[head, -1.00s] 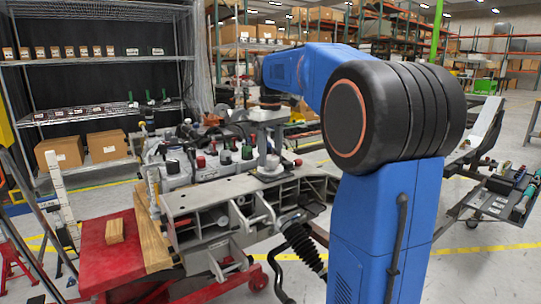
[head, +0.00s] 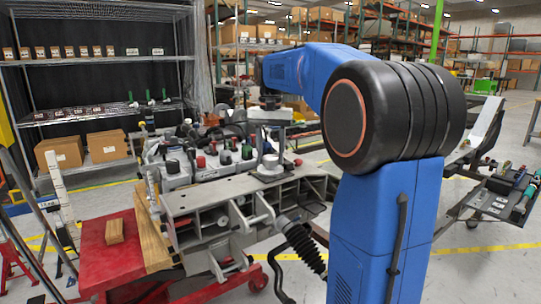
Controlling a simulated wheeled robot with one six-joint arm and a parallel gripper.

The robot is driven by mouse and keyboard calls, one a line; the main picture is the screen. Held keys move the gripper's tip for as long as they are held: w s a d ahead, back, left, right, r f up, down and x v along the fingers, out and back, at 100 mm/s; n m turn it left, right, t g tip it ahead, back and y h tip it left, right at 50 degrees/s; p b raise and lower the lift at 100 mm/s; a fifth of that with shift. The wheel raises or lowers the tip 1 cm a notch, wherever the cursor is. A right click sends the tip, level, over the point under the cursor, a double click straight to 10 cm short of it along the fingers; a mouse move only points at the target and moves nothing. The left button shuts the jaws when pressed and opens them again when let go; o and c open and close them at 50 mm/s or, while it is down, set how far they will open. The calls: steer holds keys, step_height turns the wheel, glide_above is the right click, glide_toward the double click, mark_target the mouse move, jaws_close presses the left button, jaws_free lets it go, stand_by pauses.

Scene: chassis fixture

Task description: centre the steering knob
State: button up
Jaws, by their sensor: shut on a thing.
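The steering knob (head: 270,161) is a small pale, rounded piece on a round grey base (head: 271,175). It stands on the grey metal chassis fixture near the middle of the head view. The fingertips are small in the view, and the knob's pointing direction cannot be made out.
Behind the fixture (head: 222,192) stand several capped parts (head: 225,157). A red cart (head: 112,262) with a small wooden block (head: 115,231) is at the left. Shelving with cardboard boxes (head: 64,153) stands behind. The floor at the right front is clear.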

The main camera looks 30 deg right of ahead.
mark_target(270, 157)
steer(key=m, duration=0.4)
steer(key=shift+m, duration=0.3)
steer(key=m, duration=0.4)
steer(key=shift+m, duration=0.3)
steer(key=o, duration=1)
steer(key=shift+o, duration=0.2)
step_height(270, 157, up, 18)
steer(key=shift+f, duration=0.25)
